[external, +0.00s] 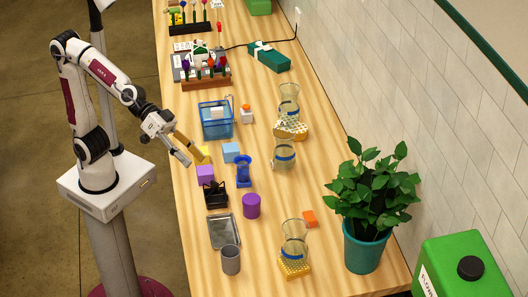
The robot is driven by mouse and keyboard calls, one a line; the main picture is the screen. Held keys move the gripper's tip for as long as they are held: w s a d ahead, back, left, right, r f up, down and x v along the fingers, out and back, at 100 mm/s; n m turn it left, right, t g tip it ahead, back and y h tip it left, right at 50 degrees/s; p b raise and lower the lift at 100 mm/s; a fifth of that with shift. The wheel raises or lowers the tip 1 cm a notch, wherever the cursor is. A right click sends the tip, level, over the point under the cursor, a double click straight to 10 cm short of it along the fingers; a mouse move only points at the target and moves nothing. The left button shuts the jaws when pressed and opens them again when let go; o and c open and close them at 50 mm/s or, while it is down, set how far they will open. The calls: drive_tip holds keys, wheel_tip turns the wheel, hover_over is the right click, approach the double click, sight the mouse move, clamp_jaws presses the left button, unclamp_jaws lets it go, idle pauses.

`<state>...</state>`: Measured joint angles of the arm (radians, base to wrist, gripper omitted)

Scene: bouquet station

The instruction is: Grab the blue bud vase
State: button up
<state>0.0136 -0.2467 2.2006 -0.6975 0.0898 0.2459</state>
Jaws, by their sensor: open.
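The blue bud vase (244,172) stands upright on the wooden table, right of a light blue cube (231,152) and above a purple cylinder (251,206) in the picture. My gripper (184,153) is at the table's left edge, left of the vase and clearly apart from it. It is open, pointing down and to the right. A yellow-gold piece (190,145) shows beside its fingers; I cannot tell whether it touches them. Nothing is seen held.
A purple cube (205,175) and a black holder (215,194) stand between my gripper and the vase's lower left. A clear glass vase (284,154) stands to the right. A blue basket (216,120) is behind. A plant (366,247) fills the right front.

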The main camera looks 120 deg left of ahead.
drive_tip(key=w+a+n+t+y, duration=0.1)
drive_tip(key=w+a+n+y, duration=0.35)
drive_tip(key=w+a, duration=0.4)
drive_tip(key=w+a+f+n+g+y, duration=0.35)
drive_tip(key=a+f+n+y, duration=0.25)
drive_tip(key=a, duration=0.4)
drive_tip(key=n+g+y, duration=0.3)
drive_tip(key=n+g, duration=0.3)
drive_tip(key=g, duration=0.8)
approach(239, 168)
drive_tip(key=shift+t, duration=0.25)
drive_tip(key=x, duration=0.4)
drive_tip(key=shift+w+a, duration=0.25)
drive_tip(key=shift+a, duration=0.15)
drive_tip(key=shift+s+d+f+g, duration=0.15)
drive_tip(key=shift+s+f+g, duration=0.1)
drive_tip(key=shift+s+g, duration=0.15)
drive_tip(key=shift+x, duration=1.3)
